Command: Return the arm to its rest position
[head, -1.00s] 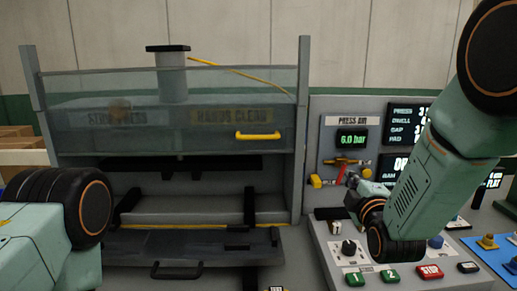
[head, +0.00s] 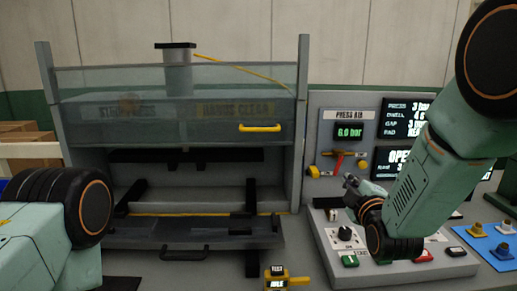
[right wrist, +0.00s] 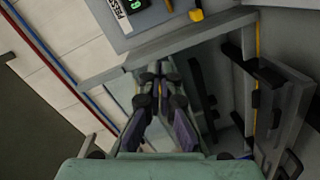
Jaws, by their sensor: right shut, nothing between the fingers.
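My right arm (head: 425,190) comes in from the right, bent down at the elbow. My right gripper (head: 350,182) is shut and empty. In the head view it shows small, in front of the press air panel (head: 375,118) and above the button console (head: 335,258). In the right wrist view the gripper (right wrist: 160,76) points toward the press, its fingers together with nothing between them. My left arm (head: 50,225) shows at the lower left; its gripper is out of view.
The press has a clear guard (head: 180,118) with a yellow handle (head: 260,128), raised above the open bed. A red-handled valve (head: 338,160) sits on the panel. A yellow test block (head: 276,278) stands in front. A blue mat (head: 490,245) with clips lies at right.

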